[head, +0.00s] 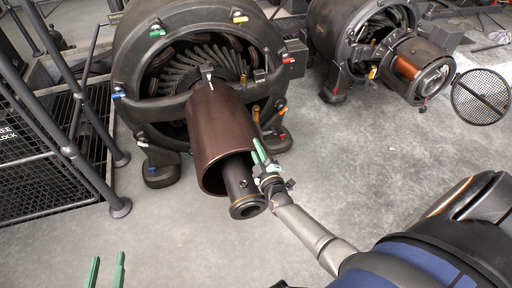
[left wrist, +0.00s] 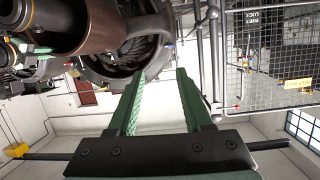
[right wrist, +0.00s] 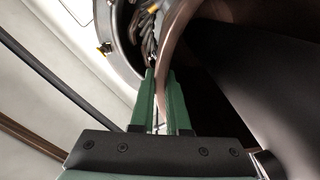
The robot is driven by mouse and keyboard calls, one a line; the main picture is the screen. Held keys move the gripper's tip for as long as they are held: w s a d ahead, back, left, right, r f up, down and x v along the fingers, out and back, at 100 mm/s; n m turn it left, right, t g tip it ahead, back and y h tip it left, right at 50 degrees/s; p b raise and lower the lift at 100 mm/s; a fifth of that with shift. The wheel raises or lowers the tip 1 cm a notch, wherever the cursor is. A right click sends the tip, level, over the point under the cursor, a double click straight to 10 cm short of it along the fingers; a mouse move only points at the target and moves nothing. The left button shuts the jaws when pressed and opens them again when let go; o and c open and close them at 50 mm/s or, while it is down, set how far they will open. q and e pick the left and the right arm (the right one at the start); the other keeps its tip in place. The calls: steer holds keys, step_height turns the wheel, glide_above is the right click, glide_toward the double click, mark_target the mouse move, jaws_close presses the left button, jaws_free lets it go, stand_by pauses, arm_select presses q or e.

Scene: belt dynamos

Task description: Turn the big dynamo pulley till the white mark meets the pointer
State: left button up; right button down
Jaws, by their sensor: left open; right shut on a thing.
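The big dynamo pulley (head: 215,128) is a wide brown cylinder on the front of the near dynamo (head: 128,60). A dark pointer (head: 207,70) stands at the pulley's far edge, with a small white mark (head: 210,86) just below it. Whether they line up exactly I cannot tell. My right gripper (head: 259,152) is at the pulley's right side near its open end. In the right wrist view its fingers (right wrist: 160,75) are shut on the brown pulley rim (right wrist: 172,50). My left gripper (head: 106,262) is open and empty, low at the left, apart from the pulley.
A dark shaft end (head: 246,207) sticks out of the pulley. A second dynamo (head: 350,45) stands at the back right, with a round mesh guard (head: 481,97) near it. A railing and mesh cage (head: 40,150) stand at the left. The grey floor (head: 400,160) is clear at the right.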

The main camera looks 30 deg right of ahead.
steer(key=c, duration=0.9)
jaws_free()
steer(key=shift+s, duration=0.15)
arm_select(q)
steer(key=s+f+n+g+p, duration=0.1)
steer(key=s+f+g+p, duration=0.2)
steer(key=f, duration=0.6)
steer(key=shift+s+d+g+y, duration=0.25)
steer(key=shift+s+g+y, duration=0.15)
steer(key=shift+s+g, duration=1.05)
arm_select(e)
steer(key=v, duration=1.2)
arm_select(q)
steer(key=shift+s+t, duration=0.35)
arm_select(e)
steer(key=shift+s+f, duration=0.1)
steer(key=shift+s, duration=0.1)
